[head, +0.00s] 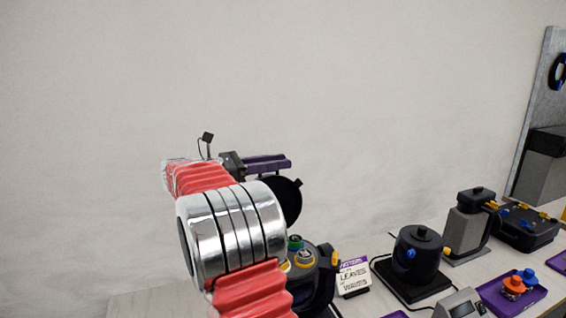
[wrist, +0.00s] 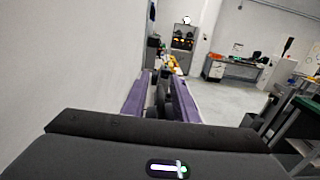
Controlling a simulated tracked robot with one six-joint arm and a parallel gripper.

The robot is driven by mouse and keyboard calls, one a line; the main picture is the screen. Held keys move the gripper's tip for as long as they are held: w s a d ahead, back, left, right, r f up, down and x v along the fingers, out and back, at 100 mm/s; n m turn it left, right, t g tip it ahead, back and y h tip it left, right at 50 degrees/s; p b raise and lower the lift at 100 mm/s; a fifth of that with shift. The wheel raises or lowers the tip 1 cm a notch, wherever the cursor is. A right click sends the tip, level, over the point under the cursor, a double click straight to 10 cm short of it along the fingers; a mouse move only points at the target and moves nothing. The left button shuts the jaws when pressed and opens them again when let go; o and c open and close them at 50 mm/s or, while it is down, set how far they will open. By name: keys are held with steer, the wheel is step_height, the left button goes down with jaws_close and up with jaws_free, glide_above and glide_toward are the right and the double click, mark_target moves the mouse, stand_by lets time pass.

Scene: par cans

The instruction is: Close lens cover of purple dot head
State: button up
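My gripper (head: 284,163) has purple fingers and is raised above the left end of the bench. In the wrist view its fingers (wrist: 160,84) are apart, with a dark edge-on shape between them that looks like the round cover. A black round lens cover (head: 287,203) with a small tab stands upright just below the fingers in the head view, partly hidden by my arm. I cannot tell whether the fingers touch it. Below it is a dark head (head: 305,258) with green and yellow parts on top, partly hidden by my arm. No purple dot is clearly visible.
Right of that head are a small lettered sign (head: 353,277), a dark round can (head: 417,254) on a black base, a grey unit (head: 467,232), a black box (head: 527,228) and a purple tray (head: 496,299) with orange and blue knobs. A plain wall stands behind.

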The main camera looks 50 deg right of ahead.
steer(key=shift+x, duration=1)
jaws_close()
